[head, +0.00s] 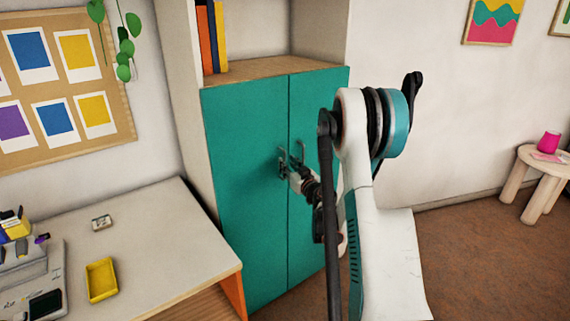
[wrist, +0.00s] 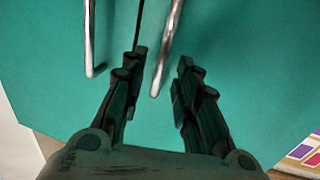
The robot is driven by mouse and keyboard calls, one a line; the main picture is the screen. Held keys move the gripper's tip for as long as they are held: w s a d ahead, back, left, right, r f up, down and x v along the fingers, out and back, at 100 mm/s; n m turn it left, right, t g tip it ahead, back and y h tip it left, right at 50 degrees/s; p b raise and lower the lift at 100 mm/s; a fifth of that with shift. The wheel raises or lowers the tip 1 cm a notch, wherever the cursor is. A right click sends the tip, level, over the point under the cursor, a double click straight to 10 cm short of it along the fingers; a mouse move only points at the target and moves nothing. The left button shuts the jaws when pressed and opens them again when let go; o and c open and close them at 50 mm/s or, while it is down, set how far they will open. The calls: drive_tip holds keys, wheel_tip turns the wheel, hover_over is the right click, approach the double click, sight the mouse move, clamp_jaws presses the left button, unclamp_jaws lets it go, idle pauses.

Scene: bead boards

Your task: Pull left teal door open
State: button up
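The left teal door (head: 245,190) is closed, flush beside the right teal door (head: 307,95). My gripper (head: 284,169) is in front of the left door, close to its metal handle. In the wrist view, my gripper (wrist: 162,62) is open, with a dark finger on each side of one silver bar handle (wrist: 168,45). That view looks turned over, so this appears to be the left door's handle. I see no clear contact. The other door's handle (wrist: 88,40) is outside the fingers, across the dark seam. My arm hides part of the right door.
A desk (head: 160,245) stands left of the cabinet, with a yellow tray (head: 101,280) near its front. The desk's corner is close to the left door's lower part. Books (head: 212,40) stand on the shelf above. A stool (head: 535,185) is far right.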

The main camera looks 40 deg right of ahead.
sight(285, 179)
drive_tip(key=shift+w+d, duration=0.15)
drive_tip(key=shift+w, duration=0.7)
drive_tip(key=shift+w+d, duration=0.15)
drive_tip(key=shift+w, duration=0.65)
clamp_jaws()
